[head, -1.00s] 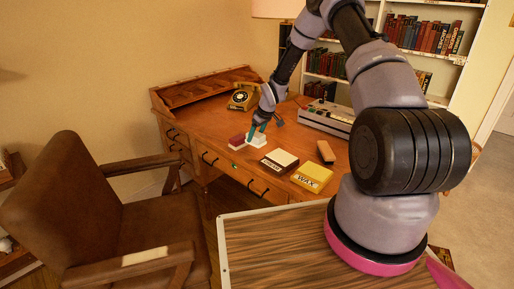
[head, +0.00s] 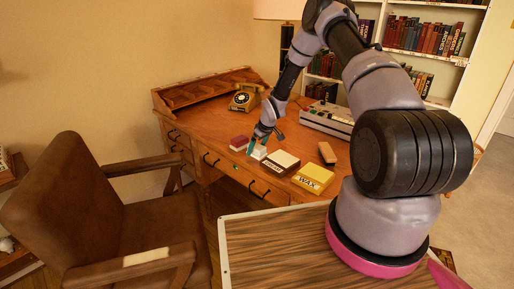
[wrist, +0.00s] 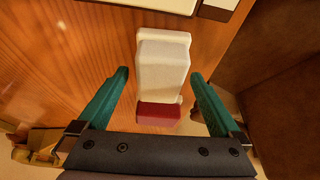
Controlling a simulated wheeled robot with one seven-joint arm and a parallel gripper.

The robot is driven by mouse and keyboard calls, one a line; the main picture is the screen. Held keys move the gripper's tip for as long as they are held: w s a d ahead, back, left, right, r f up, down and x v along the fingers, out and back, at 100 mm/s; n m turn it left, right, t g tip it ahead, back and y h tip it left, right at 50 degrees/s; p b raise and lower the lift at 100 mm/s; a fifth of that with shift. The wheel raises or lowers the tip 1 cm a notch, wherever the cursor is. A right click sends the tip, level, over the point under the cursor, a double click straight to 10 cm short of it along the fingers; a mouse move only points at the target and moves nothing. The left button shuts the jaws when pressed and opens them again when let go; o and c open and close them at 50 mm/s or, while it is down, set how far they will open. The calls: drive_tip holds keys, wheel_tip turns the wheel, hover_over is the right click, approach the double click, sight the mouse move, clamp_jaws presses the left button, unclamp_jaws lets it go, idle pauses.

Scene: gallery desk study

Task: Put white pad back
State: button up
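The white pad (wrist: 162,70) lies on the desk in the wrist view, with a stepped outline. A red block (wrist: 158,113) sits right against its near end. In the head view the white pad (head: 259,153) shows small between the red block (head: 238,142) and a dark box with a white top. My gripper (head: 263,141) is above the white pad. In the wrist view its teal fingers (wrist: 160,80) are spread to either side of the pad, with a gap on both sides. Whether the pad is one piece or two stacked is unclear.
The white-topped dark box (head: 281,163), a yellow box marked WAX (head: 313,178) and a tan block (head: 327,152) stand to the right. A telephone (head: 244,98) and a grey device (head: 328,117) are behind. A brown chair (head: 85,195) stands at the desk's front left.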

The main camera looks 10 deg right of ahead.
drive_tip(key=shift+r, duration=0.4)
drive_tip(key=s+d+r+m+h, duration=0.15)
drive_tip(key=s+r, duration=0.45)
drive_tip(key=r, duration=0.7)
drive_tip(key=s+d+r+m+t, duration=0.1)
drive_tip(key=s+d+r+m, duration=0.3)
drive_tip(key=r, duration=0.9)
drive_tip(key=s+d+r+h, duration=0.1)
drive_tip(key=s+r, duration=0.6)
drive_tip(key=r, duration=0.6)
drive_tip(key=s+r+m+t+y, duration=0.1)
drive_tip(key=s+r+m, duration=0.2)
drive_tip(key=s, duration=0.8)
drive_tip(key=s+r+m+t+y, duration=0.1)
drive_tip(key=s+r+m, duration=0.2)
drive_tip(key=s+r, duration=0.5)
drive_tip(key=s, duration=0.4)
drive_tip(key=shift+s+a+r, duration=0.15)
drive_tip(key=shift+a+r, duration=0.05)
drive_tip(key=shift+a, duration=0.2)
